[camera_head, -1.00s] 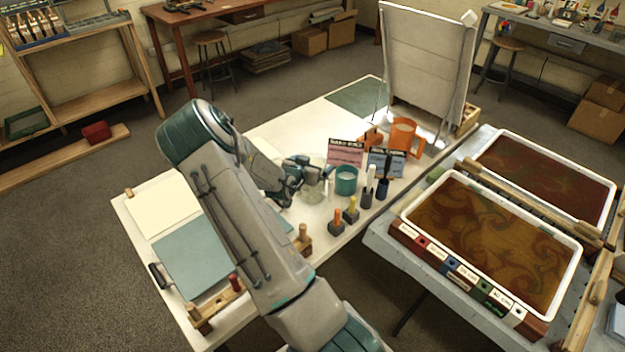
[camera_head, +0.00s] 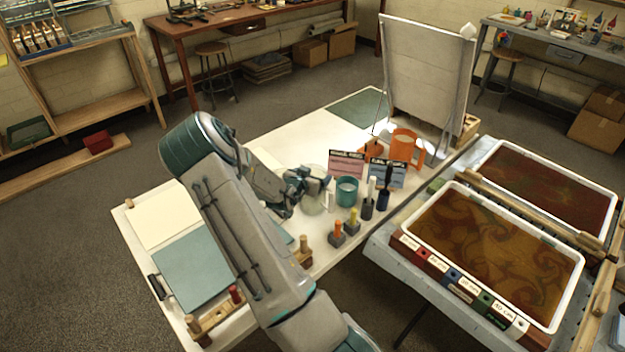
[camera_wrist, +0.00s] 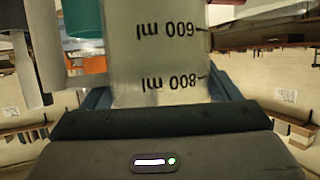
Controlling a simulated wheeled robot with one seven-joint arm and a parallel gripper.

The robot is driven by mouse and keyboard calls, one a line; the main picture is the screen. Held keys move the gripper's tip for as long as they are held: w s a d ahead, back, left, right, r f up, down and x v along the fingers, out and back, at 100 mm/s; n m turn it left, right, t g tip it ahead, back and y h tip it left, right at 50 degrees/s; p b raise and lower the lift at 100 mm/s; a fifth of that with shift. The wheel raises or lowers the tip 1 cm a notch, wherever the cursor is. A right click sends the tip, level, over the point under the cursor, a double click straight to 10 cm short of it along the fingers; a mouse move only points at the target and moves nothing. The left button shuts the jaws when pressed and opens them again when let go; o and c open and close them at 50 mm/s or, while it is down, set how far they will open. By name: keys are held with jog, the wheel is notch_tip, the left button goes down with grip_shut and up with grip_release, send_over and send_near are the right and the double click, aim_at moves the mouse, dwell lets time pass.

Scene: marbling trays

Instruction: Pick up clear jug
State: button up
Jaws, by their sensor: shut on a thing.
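The clear jug (camera_head: 312,204) is near the middle of the white table, partly hidden by my gripper in the head view. In the wrist view the jug (camera_wrist: 155,50) fills the space between my fingers, its 600 ml and 800 ml marks showing upside down. My gripper (camera_head: 318,186) is shut on the jug. I cannot tell whether the jug's base touches the table.
A teal cup (camera_head: 347,192) stands close to the right of the jug. Marbling trays (camera_head: 575,290) are on the right-hand table. Boards lie at left.

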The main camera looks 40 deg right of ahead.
jog(key=shift+r, duration=0.2)
jog(key=shift+d+r+b+v, duration=0.1)
jog(key=shift+r+b+v, duration=0.15)
jog(key=shift+v, duration=2.35)
jog(key=shift+d+r+b+v, duration=0.1)
jog(key=shift+r+b+v, duration=0.2)
jog(key=shift+v, duration=2.3)
jog(key=shift+d+r+b+v, duration=0.15)
jog(key=shift+r+b+v, duration=0.1)
jog(key=shift+v, duration=2.35)
jog(key=shift+a, duration=0.1)
